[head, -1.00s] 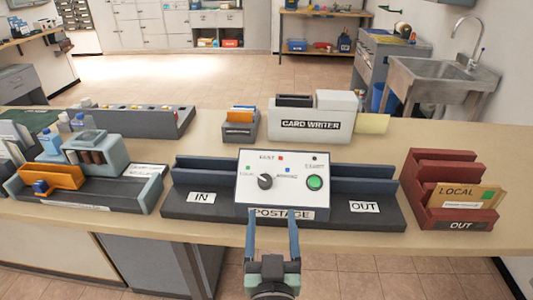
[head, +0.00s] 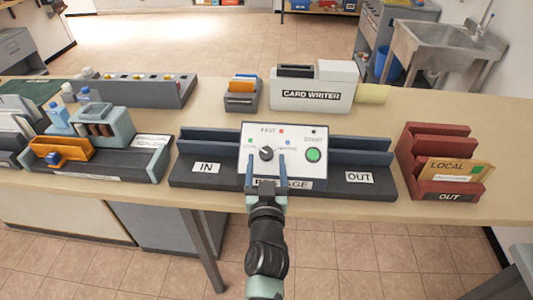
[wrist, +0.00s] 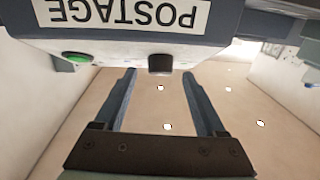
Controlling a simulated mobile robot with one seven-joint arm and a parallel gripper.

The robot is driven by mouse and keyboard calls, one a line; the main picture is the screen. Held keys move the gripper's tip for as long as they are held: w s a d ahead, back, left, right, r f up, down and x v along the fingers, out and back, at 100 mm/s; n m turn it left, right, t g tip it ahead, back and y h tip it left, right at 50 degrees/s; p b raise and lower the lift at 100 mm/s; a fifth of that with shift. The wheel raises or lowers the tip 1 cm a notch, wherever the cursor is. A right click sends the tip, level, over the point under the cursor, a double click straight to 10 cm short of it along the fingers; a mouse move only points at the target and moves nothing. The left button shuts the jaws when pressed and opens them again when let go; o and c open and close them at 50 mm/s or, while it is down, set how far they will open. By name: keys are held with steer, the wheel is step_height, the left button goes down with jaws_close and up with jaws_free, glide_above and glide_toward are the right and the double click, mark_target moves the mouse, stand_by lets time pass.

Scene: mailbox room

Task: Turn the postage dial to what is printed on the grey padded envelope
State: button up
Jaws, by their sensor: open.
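The postage machine (head: 256,178) has a white sloped panel with a black dial (head: 266,153). Green, red and blue marks surround the dial; "FAST" is by the red one, and the other labels are too small to read surely. The dial's pointer looks turned up-left. My open gripper (head: 266,158) is in front of the panel, one finger on each side of the dial. In the wrist view, upside down, the dial (wrist: 160,63) shows beyond and between the fingertips of my gripper (wrist: 159,76); contact is not visible. I cannot make out a grey padded envelope.
A green button (head: 313,155) is right of the dial. A red OUT rack (head: 437,143) holds a tan "LOCAL" envelope (head: 460,171). A card writer (head: 313,96) stands behind, and a sealer (head: 118,128) stands left. Free counter lies between machine and red rack.

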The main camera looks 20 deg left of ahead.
mark_target(266, 153)
steer(key=shift+x, duration=1)
steer(key=shift+c, duration=0.3)
jaws_close()
